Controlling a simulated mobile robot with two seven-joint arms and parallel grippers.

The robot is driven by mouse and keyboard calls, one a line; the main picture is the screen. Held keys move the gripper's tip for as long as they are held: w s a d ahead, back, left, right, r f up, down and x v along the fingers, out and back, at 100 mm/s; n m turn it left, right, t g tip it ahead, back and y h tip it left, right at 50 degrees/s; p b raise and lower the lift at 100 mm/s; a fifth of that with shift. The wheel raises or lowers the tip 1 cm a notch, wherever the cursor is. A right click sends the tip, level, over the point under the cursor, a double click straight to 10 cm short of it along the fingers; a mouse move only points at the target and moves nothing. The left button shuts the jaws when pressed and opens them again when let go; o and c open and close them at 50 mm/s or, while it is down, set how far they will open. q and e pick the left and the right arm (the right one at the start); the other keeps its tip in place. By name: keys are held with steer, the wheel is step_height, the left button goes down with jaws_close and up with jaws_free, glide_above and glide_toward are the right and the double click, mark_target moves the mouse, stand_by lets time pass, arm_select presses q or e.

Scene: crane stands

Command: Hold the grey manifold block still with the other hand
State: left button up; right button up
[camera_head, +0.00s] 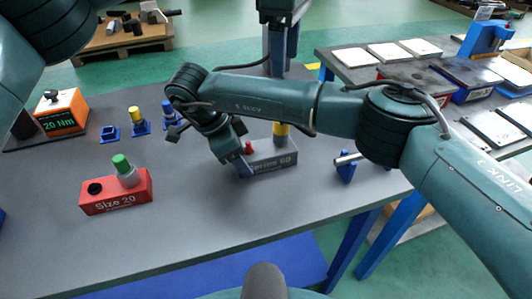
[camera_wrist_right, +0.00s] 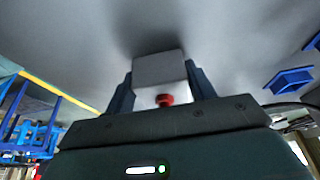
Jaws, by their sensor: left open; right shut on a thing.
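The grey manifold block (camera_head: 275,160), marked "Series 60", sits on the table in the head view. It has a red cap near its left end and a yellow-topped fitting at its back right. My right gripper (camera_head: 243,165) reaches down at its left end and is shut on it. In the right wrist view the block (camera_wrist_right: 158,70) sits between the two fingers (camera_wrist_right: 160,90), red cap towards the palm. My left gripper (camera_head: 281,48) is open, fingers pointing down, high at the top middle of the head view, apart from the block.
A red "Size 20" block (camera_head: 117,197) with a green-topped fitting stands front left. A torque display (camera_head: 60,115) and small blue holders (camera_head: 109,133) stand left. A blue stand (camera_head: 346,170) with a metal rod is to the right. The front middle table is clear.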

arm_select(q)
steer(key=shift+r, duration=1.65)
arm_select(e)
steer(key=o, duration=1.3)
steer(key=shift+c, duration=0.2)
